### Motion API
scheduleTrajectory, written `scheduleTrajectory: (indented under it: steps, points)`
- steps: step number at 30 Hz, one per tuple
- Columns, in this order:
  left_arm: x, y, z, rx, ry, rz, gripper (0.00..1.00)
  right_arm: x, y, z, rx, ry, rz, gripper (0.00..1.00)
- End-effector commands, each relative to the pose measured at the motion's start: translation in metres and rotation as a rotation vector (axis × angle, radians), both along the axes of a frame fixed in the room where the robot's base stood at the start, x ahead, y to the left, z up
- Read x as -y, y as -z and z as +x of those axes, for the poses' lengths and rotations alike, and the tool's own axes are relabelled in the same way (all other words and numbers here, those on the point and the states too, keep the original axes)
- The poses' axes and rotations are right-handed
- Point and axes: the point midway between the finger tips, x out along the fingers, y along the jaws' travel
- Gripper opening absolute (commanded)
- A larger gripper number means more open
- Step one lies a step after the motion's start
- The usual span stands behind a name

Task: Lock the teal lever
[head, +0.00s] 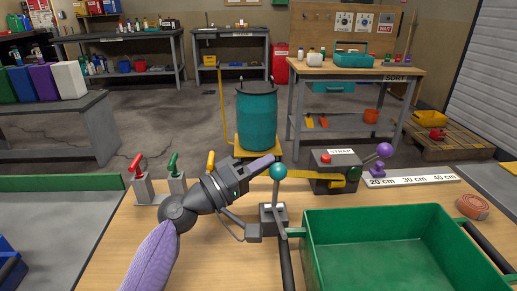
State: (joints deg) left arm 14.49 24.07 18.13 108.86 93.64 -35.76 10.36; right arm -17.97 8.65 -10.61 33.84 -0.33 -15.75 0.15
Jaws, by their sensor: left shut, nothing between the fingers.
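The teal lever has a round teal knob (278,171) on a thin metal rod that stands nearly upright from a grey base block (273,217) on the wooden bench. My left gripper (264,163) comes in from the left with its purple-tipped fingers shut and empty. The fingertips are just left of the knob and slightly above it; I cannot tell whether they touch it. My right gripper is not in view.
A red-handled lever (136,164) and a green-handled lever (172,165) stand to the left. A green tray (385,214) fills the front right. A grey strap box (335,172) is behind the lever. A teal drum (256,118) stands beyond the bench.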

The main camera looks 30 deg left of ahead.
Motion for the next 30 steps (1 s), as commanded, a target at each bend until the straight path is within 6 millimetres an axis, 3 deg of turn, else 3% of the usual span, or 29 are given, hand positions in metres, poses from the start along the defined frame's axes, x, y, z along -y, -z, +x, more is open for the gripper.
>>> scheduleTrajectory:
  steps: [5, 12, 18, 30]
  points:
    - [-0.002, 0.009, -0.011, -0.015, 0.012, 0.000, 0.00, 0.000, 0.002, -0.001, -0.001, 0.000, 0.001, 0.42]
    - [-0.026, 0.020, -0.056, -0.010, 0.004, -0.003, 0.00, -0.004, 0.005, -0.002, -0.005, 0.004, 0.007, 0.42]
    - [-0.040, 0.024, -0.081, -0.005, 0.001, -0.004, 0.00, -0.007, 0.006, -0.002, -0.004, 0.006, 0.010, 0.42]
    - [-0.043, 0.024, -0.087, -0.002, 0.000, -0.001, 0.00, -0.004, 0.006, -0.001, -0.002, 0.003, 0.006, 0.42]
